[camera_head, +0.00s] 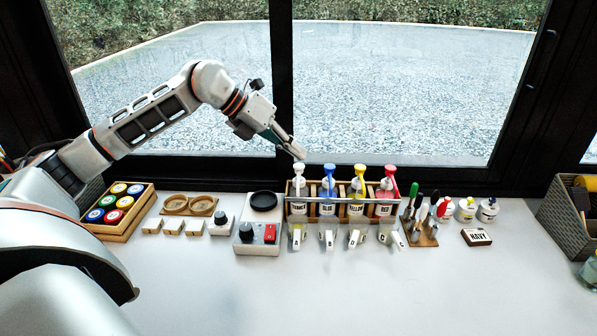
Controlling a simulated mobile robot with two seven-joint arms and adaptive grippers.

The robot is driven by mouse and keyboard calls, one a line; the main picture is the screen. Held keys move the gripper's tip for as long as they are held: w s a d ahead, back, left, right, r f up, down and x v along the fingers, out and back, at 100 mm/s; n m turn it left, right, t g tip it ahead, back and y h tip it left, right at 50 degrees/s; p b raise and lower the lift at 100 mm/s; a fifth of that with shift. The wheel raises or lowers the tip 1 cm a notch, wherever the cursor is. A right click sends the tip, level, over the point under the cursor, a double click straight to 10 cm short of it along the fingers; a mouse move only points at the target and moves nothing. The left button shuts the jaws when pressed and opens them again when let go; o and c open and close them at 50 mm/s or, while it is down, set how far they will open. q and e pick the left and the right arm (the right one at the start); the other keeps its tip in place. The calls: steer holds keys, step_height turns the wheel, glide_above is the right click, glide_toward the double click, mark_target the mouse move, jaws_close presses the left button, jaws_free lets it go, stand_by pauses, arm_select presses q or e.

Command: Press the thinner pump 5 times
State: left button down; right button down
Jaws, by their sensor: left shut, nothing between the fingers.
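The thinner pump bottle (299,187) stands upright at the left end of a wooden rack (343,210), with a white pump head on top and a partly readable label. My left gripper (299,153) is shut and empty, pointing down and to the right. Its fingertips are right above the thinner's pump head; I cannot tell whether they touch it. Beside it in the rack stand a blue pump bottle (328,190), a yellow pump bottle (356,190) and a red pump bottle (385,192). My right gripper is not in view.
A grey device with a black dish (263,201) stands just left of the rack. Small lettered cups (327,238) stand in front of it. A marker stand (421,232) and a NAVY block (476,237) are on the right. The front of the table is clear.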

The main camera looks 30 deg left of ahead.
arm_select(q)
steer(key=shift+f, duration=0.35)
steer(key=shift+f+b, duration=0.35)
steer(key=shift+f, duration=0.1)
stand_by(0.5)
steer(key=shift+f, duration=0.5)
stand_by(0.4)
steer(key=shift+r, duration=0.1)
steer(key=shift+r+p, duration=0.85)
steer(key=shift+r, duration=0.45)
